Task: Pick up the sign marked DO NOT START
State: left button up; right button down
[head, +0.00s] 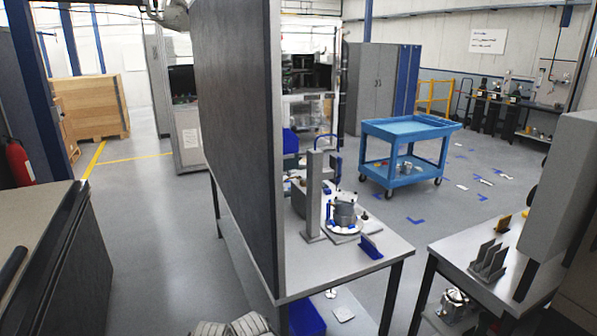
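I cannot make out any sign reading DO NOT START. A white sign (487,41) hangs on the back wall at the upper right, but its lettering is too small to read. I see no lettering on either.
A tall dark panel (238,130) stands along the left of the middle table (385,262). A blue cart (410,128) is beyond it. The right-hand table (462,247) holds a grey slotted rack (488,262). A dark-sided bench (70,270) stands at left. Open floor lies between.

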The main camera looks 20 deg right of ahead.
aim_at(504, 222)
jog(key=i+z, duration=0.15)
jog(key=z, duration=0.25)
jog(key=i+z, duration=0.15)
jog(key=z, duration=0.25)
jog(key=i+j+z, duration=0.15)
jog(key=z, duration=0.25)
jog(key=i+j+z, duration=0.15)
jog(key=z, duration=0.25)
jog(key=i+j+z, duration=0.1)
jog(key=z, duration=0.3)
jog(key=i+j+z, duration=0.2)
jog(key=z, duration=0.2)
jog(key=i+j+z, duration=0.2)
jog(key=z, duration=0.15)
jog(key=i+j+z, duration=0.1)
jog(key=j+z, duration=0.3)
